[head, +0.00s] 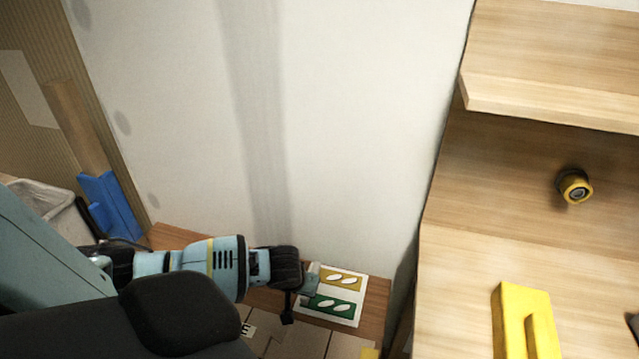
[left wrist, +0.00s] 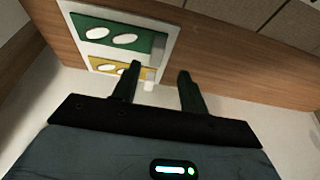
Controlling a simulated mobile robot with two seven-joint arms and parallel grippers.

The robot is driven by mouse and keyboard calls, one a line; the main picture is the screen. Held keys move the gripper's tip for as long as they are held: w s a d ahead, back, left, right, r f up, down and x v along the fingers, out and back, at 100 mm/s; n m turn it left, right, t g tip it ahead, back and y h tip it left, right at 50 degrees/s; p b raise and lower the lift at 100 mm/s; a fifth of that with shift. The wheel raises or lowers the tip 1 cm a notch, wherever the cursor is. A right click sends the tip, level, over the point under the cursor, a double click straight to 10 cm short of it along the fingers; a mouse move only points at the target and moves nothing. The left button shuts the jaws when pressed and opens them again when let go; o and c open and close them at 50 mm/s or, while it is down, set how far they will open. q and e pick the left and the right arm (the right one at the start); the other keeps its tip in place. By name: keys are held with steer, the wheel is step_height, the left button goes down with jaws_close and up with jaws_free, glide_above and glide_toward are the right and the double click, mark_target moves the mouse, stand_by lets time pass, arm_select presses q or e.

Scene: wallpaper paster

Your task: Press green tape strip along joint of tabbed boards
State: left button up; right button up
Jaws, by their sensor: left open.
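A dark green strip (head: 335,306) with two white ovals lies on a white backing sheet (head: 358,304), beside a gold strip (head: 342,280) with similar ovals. The left wrist view also shows the green strip (left wrist: 103,38) and the gold strip (left wrist: 104,69). My left gripper (head: 312,288) is at the sheet's left edge in the head view. In the left wrist view its fingers (left wrist: 158,88) are apart at the sheet's edge, with a small pale tab (left wrist: 149,80) showing between them. I cannot tell if they touch it. I cannot make out the joint of the tabbed boards. My right gripper is out of view.
The sheet lies on a brown wooden surface (head: 376,300) against a pale wall (head: 340,130). Tan panels (head: 300,342) lie in front. Wooden shelving (head: 540,160) at right holds a yellow-black roll-like object (head: 574,186) and a yellow block (head: 525,315). A blue object (head: 110,205) stands at left.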

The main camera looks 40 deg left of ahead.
mark_target(328, 302)
arm_select(q)
steer(key=shift+b+x, duration=0.75)
steer(key=shift+x, duration=2.05)
steer(key=shift+w+d+f, duration=0.1)
steer(key=shift+w+f, duration=0.05)
steer(key=shift+w, duration=0.1)
jaws_close()
